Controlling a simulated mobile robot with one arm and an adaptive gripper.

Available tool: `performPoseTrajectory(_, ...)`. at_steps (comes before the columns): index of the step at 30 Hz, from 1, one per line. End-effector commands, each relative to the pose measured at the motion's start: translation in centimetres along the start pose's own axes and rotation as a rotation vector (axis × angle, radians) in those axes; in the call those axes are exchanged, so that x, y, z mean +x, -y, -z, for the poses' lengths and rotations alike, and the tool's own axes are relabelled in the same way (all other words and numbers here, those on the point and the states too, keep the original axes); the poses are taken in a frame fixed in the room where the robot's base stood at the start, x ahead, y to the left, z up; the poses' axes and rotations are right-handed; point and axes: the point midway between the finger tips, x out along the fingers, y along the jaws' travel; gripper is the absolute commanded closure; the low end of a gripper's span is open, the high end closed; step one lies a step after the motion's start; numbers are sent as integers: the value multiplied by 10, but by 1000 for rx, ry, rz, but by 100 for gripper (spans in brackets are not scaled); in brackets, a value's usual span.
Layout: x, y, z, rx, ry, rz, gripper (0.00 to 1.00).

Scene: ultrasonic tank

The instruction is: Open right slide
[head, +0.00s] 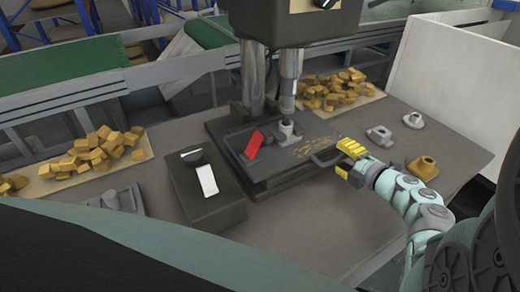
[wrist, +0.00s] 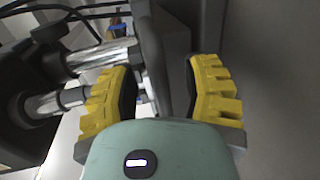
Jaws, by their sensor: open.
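The right slide (head: 290,155) is a dark flat plate on the base of the press, with wood-coloured crumbs on its right part. A dark handle (head: 322,161) sticks out at its right edge. My gripper (head: 346,160) has yellow ridged fingers and is at the right end of this handle. In the wrist view my gripper (wrist: 160,72) is open, one finger on each side. A dark grey part (wrist: 175,50) reaches into the space between the fingers; I cannot tell whether they touch it. The handle's far end is partly hidden by the fingers.
A red piece (head: 253,146) and a metal fitting (head: 287,131) stand on the plate under the press column (head: 290,80). A control box (head: 205,187) is to the left. Several brown blocks (head: 340,88) lie behind. Small metal parts (head: 380,136) stand right of my gripper.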

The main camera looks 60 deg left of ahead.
Motion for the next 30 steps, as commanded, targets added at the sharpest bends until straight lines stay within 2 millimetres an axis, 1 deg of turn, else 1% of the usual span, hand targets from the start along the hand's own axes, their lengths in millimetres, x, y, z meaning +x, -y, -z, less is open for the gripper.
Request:
performPoseTrajectory(1, 1, 0, 1, -1, -3, 0, 58)
performPoseTrajectory(2, 1, 0, 1, -1, -3, 0, 62)
performPoseTrajectory(13, 0, 0, 0, 0, -1, 0, 100)
performPoseTrajectory(25, -1, 0, 0, 0, 0, -1, 100)
performPoseTrajectory(30, -10, 2, -1, -2, 2, 1, 100)
